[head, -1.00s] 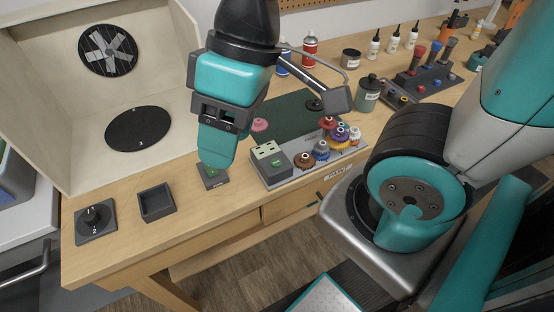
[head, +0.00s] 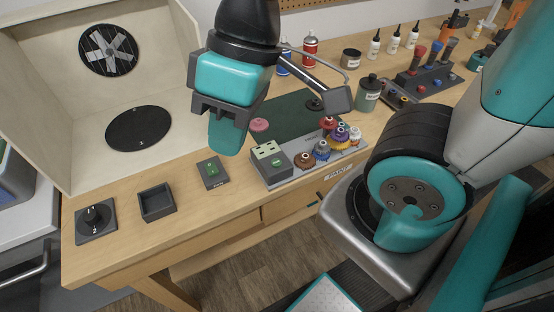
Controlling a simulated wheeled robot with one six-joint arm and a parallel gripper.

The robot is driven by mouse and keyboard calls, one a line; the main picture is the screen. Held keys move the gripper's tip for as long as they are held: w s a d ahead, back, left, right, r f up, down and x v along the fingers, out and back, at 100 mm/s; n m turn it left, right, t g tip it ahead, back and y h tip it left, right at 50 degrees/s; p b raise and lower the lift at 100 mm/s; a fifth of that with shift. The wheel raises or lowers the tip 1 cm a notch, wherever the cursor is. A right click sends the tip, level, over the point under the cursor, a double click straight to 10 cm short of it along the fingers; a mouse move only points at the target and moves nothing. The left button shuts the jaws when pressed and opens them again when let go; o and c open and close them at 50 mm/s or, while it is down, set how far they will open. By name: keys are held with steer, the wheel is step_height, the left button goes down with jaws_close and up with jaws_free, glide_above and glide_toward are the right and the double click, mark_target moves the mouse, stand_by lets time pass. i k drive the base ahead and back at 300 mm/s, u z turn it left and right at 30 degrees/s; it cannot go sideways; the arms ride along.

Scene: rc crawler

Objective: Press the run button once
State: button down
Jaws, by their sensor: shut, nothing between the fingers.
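The run button is a small green button (head: 210,168) on a dark grey plate (head: 213,181) with a small label, near the front edge of the wooden bench. It is fully visible, with nothing touching it. My gripper (head: 226,150) is above the bench, up and to the right of the button in the picture. Its teal fingers are together, point down and hold nothing. I cannot tell whether the button is pressed in.
A green-topped block (head: 271,165) and several paint pots (head: 322,150) stand right of the button. An empty square tray (head: 157,203) and a dial (head: 96,220) sit left of it. A spray booth with a turntable (head: 138,129) is behind. Bare bench surrounds the button plate.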

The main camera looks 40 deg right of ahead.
mark_target(276, 163)
steer(key=u, duration=1.25)
steer(key=k, duration=0.9)
steer(key=z, duration=1.1)
